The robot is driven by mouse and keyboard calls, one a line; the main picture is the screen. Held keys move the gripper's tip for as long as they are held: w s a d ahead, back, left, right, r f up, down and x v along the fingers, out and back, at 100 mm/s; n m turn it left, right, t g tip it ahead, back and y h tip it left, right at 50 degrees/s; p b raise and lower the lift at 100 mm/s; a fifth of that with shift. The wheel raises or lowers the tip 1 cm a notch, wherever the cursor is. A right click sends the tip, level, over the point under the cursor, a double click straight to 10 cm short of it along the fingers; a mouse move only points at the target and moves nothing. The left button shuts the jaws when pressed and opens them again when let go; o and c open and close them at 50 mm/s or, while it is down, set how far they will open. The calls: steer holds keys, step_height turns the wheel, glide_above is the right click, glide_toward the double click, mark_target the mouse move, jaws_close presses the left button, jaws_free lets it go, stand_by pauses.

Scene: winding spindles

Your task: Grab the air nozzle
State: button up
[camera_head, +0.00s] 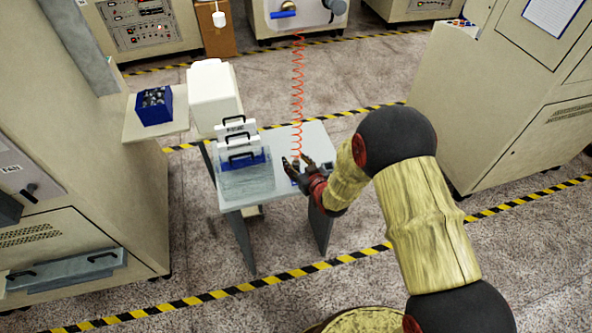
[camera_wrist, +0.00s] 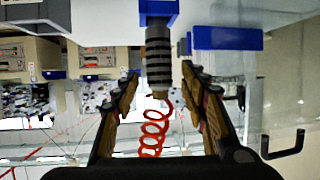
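The air nozzle (camera_wrist: 159,55) shows in the wrist view as a grey ribbed cylinder with a blue part at the top of the picture. A red coiled hose (camera_wrist: 154,130) runs from its lower end. In the head view the red coiled hose (camera_head: 298,90) hangs down to my gripper, where the nozzle is mostly hidden. My gripper (camera_head: 297,170) is open over the small table. In the wrist view its fingers (camera_wrist: 164,90) stand on either side of the nozzle, with visible gaps between.
The grey table (camera_head: 315,140) carries a clear bin with dark handles (camera_head: 247,182) left of my gripper. A white box (camera_head: 212,95) and a blue bin (camera_head: 154,106) stand further left. A large cabinet (camera_head: 495,100) stands to the right. Floor is free in front of the table.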

steer(key=shift+c, duration=1.1)
steer(key=c, duration=0.7)
jaws_close()
steer(key=shift+r, duration=0.1)
